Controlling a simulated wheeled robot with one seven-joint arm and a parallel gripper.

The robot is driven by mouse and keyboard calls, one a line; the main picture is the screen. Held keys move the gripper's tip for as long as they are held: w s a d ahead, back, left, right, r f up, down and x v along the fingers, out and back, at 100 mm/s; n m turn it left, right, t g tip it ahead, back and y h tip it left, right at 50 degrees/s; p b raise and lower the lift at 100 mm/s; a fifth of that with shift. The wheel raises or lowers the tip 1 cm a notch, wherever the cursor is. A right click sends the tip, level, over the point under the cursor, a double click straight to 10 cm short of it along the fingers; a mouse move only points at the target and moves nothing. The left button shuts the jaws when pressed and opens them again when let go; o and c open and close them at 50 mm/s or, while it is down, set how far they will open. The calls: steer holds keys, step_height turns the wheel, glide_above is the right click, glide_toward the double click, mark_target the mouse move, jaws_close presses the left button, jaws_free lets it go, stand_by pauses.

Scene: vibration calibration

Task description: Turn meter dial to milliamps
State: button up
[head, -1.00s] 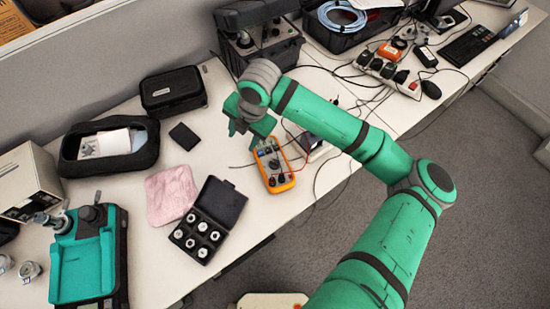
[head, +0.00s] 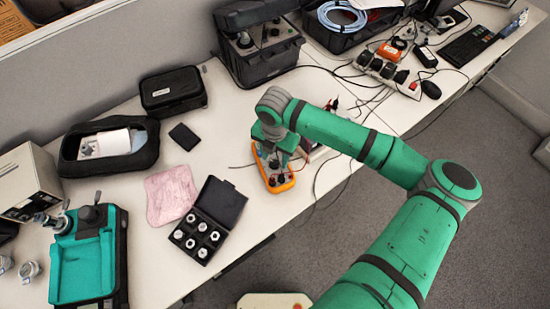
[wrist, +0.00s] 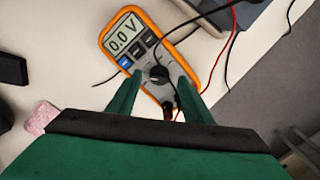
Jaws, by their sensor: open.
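An orange multimeter (head: 272,180) lies on the table's front part, partly hidden under my gripper in the head view. In the wrist view the multimeter (wrist: 109,38) shows its display reading 0.0 V, a row of buttons and a round black dial (wrist: 158,73). Black and red leads plug into its lower end. My gripper (wrist: 157,82) points down over the meter, its two green fingers apart on either side of the dial. Whether the fingers touch the dial or the meter cannot be told. My gripper (head: 275,158) also shows in the head view.
An open black case (head: 221,200) with several metal pieces stands left of the meter, beside a pink cloth (head: 171,195). A black box (head: 262,65) and a power strip (head: 388,70) with cables lie behind. Leads run right of the meter.

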steer(key=shift+f, duration=0.85)
steer(key=shift+c, duration=0.3)
steer(key=c, duration=1)
steer(key=shift+m, duration=0.4)
steer(key=m, duration=0.3)
steer(key=shift+m, duration=2.2)
